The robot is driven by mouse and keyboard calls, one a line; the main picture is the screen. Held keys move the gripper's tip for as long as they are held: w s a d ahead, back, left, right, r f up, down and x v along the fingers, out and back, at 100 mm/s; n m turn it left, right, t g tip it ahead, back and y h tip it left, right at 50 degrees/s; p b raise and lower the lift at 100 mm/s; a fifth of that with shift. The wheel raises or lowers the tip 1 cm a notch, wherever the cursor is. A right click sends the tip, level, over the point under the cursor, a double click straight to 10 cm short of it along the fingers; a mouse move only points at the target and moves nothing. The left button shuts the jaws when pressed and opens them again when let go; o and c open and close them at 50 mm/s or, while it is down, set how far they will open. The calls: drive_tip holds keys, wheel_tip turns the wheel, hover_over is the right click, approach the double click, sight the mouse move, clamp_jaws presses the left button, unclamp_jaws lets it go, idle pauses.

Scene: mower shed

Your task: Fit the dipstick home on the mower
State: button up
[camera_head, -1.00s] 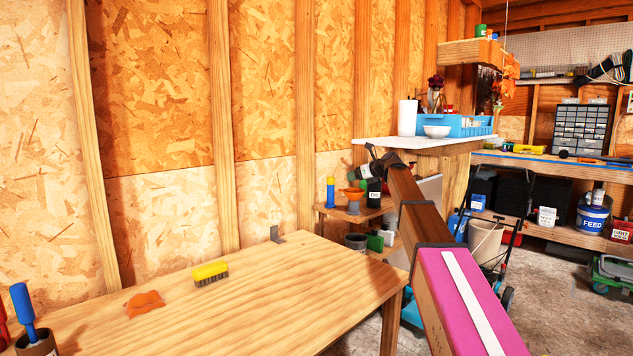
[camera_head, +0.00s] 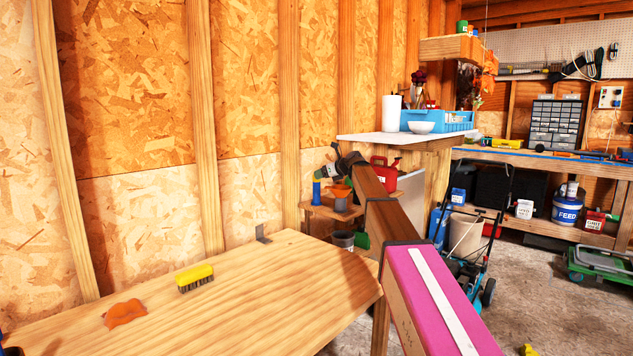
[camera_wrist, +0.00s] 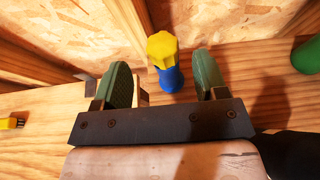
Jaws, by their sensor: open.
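The mower (camera_head: 468,262), teal with black wheels and a dark handle, stands on the floor right of the bench, partly hidden by my arm. I cannot make out a dipstick for certain. A blue item with a yellow faceted top (camera_wrist: 163,62) stands on wood in the wrist view; its blue part (camera_head: 316,189) shows on a low shelf in the head view. My gripper (camera_wrist: 162,78) is open and empty, its green-padded fingers either side of that item in the picture. I cannot tell whether it is between them or beyond. My gripper (camera_head: 335,167) is above the shelf in the head view.
The bench (camera_head: 240,290) holds a yellow brush (camera_head: 195,277), an orange lump (camera_head: 125,313) and a metal bracket (camera_head: 262,234). An orange funnel (camera_head: 341,189) is close to my gripper. A red can (camera_head: 384,172) stands behind my arm. A green rounded thing (camera_wrist: 308,55) is at the wrist view's right edge.

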drive_tip(key=x, duration=0.4)
drive_tip(key=shift+w+r, duration=0.2)
drive_tip(key=c, duration=1.1)
drive_tip(key=shift+r, duration=0.15)
